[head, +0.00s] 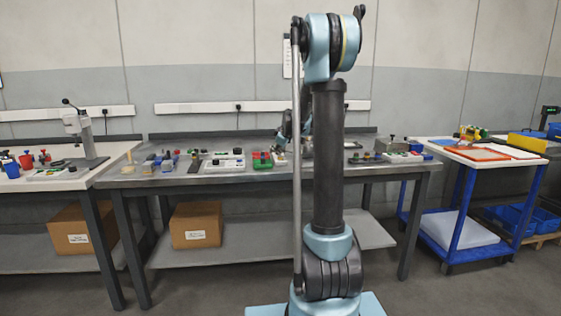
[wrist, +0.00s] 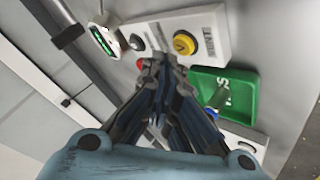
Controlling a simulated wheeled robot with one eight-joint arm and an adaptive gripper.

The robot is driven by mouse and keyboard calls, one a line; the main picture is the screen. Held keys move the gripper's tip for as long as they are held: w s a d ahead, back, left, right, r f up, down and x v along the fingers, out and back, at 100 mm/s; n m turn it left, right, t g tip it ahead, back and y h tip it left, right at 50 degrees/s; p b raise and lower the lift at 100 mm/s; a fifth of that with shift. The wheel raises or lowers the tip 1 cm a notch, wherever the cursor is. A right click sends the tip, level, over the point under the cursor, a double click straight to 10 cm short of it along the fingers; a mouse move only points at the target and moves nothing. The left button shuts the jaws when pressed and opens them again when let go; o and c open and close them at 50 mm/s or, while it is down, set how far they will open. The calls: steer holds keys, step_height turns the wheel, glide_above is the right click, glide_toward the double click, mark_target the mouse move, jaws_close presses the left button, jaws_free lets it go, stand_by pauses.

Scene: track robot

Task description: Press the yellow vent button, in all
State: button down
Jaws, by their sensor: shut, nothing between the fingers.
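In the wrist view a yellow button (wrist: 185,44) sits on a white panel (wrist: 211,28) marked with a V and the word VENT. My gripper (wrist: 158,63) is shut and empty. In the picture its fingertips lie just below and left of the yellow button, over the panel's lower edge. A gap shows between the tips and the button; their height above the panel is hard to tell. In the head view my gripper (head: 283,140) is small and partly behind my arm, above the middle bench. I cannot make out the yellow button there.
In the head view the middle bench (head: 150,180) holds several small items; a blue cart (head: 462,215) stands right.

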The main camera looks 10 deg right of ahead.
mark_target(279, 159)
steer(key=shift+r, duration=2.5)
steer(key=s+f+m+g, duration=0.2)
steer(key=s+m, duration=0.1)
steer(key=s, duration=1.2)
steer(key=s+f+m+g, duration=0.1)
steer(key=s+f+m, duration=0.1)
steer(key=s, duration=1.2)
steer(key=s+f+m+g, duration=0.1)
steer(key=s+f, duration=0.3)
steer(key=s, duration=0.5)
steer(key=s+f+m+g+h, duration=0.1)
steer(key=s+f+m, duration=0.2)
steer(key=s, duration=0.6)
steer(key=s+d+f+m+g+h, duration=0.1)
steer(key=s+f+m, duration=0.1)
steer(key=s+f, duration=0.5)
steer(key=shift+s+f+g, duration=0.25)
steer(key=shift+s+g, duration=0.15)
steer(key=shift+s, duration=0.75)
